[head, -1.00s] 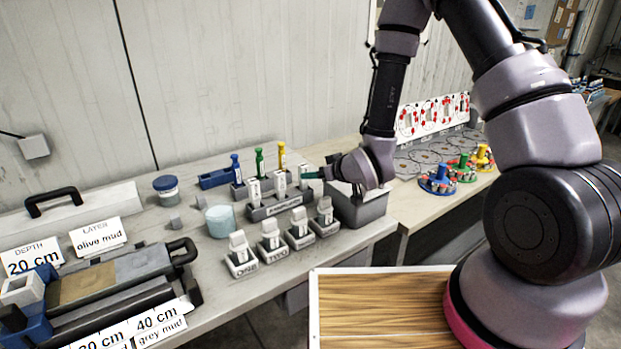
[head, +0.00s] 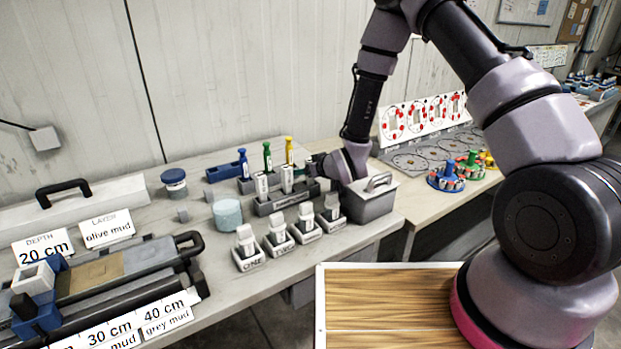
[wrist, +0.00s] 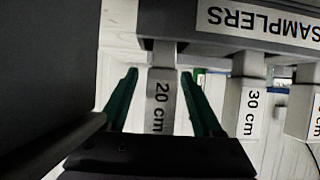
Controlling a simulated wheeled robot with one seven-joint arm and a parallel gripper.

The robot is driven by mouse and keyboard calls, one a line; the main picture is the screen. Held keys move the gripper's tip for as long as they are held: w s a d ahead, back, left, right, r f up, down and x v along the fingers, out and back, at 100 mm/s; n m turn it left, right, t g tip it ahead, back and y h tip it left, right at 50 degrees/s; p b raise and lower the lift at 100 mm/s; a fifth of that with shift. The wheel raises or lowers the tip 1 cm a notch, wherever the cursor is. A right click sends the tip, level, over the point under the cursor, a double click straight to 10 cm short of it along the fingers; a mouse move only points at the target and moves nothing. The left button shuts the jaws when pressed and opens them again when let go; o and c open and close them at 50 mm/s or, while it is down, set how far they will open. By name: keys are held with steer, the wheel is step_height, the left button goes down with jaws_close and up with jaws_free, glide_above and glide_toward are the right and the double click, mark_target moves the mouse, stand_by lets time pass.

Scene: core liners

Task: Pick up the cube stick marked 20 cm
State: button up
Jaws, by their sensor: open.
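The cube stick marked 20 cm (wrist: 160,100) is a pale grey square bar in the wrist view, its upper part meeting the grey rack labelled SAMPLERS (wrist: 230,38). My gripper (wrist: 158,75) is open, with one green finger on each side of this stick. Small gaps seem to show between fingers and stick, so I see no clear grip. In the head view my gripper (head: 316,167) is at the right end of the rack (head: 284,202), and it hides the 20 cm stick.
The stick marked 30 cm (wrist: 249,108) stands beside it in the rack, with another stick (wrist: 302,112) further right. A grey box with a handle (head: 370,205) is close to my wrist. Several small labelled holders (head: 279,241) stand in front of the rack.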

jaws_close()
